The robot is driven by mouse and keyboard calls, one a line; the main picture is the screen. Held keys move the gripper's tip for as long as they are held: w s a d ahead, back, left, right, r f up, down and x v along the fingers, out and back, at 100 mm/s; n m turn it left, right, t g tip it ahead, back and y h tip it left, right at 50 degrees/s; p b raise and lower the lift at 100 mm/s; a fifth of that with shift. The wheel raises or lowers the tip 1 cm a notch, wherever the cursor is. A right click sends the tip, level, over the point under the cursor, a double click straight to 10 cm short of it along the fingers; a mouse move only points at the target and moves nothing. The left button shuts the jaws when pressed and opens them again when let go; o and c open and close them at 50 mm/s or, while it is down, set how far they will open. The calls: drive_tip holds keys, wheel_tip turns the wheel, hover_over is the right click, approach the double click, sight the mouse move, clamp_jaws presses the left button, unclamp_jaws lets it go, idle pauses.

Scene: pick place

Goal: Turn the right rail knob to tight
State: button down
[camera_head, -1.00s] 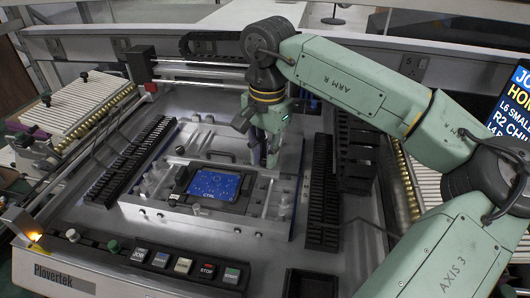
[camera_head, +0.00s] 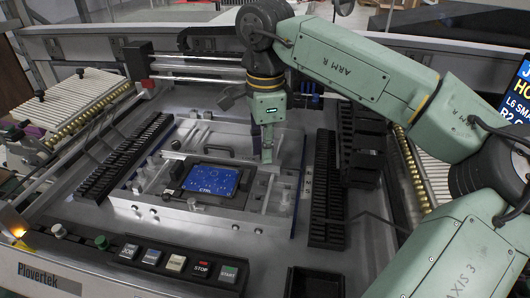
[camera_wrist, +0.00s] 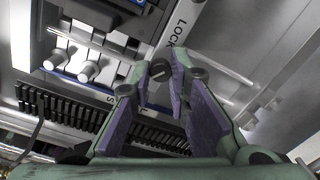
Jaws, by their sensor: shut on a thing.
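My gripper (camera_head: 266,156) points down at the right side of the metal fixture, right of the blue circuit board (camera_head: 211,181). In the wrist view my gripper (camera_wrist: 161,82) has its two purple-lined fingers closed around a small dark round knob (camera_wrist: 160,68). The knob sits by a pale rail strip (camera_wrist: 176,30) that bears the letters "LOCK". In the head view the knob is hidden by the fingers. I cannot tell how far the knob is turned.
A black slotted rack (camera_head: 326,190) stands close right of the fixture, and another (camera_head: 125,160) on the left. White knobs (camera_wrist: 88,71) stand near my fingers in the wrist view. A button panel (camera_head: 180,263) lies along the front.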

drive_tip(key=m+b, duration=0.1)
drive_tip(key=m, duration=0.3)
drive_tip(key=shift+m+b, duration=0.3)
drive_tip(key=m+b, duration=0.1)
drive_tip(key=m, duration=0.2)
drive_tip(key=shift+m, duration=0.4)
drive_tip(key=m+b, duration=0.1)
drive_tip(key=m, duration=0.3)
drive_tip(key=shift+m, duration=1.8)
drive_tip(key=c, duration=1.5)
unclamp_jaws()
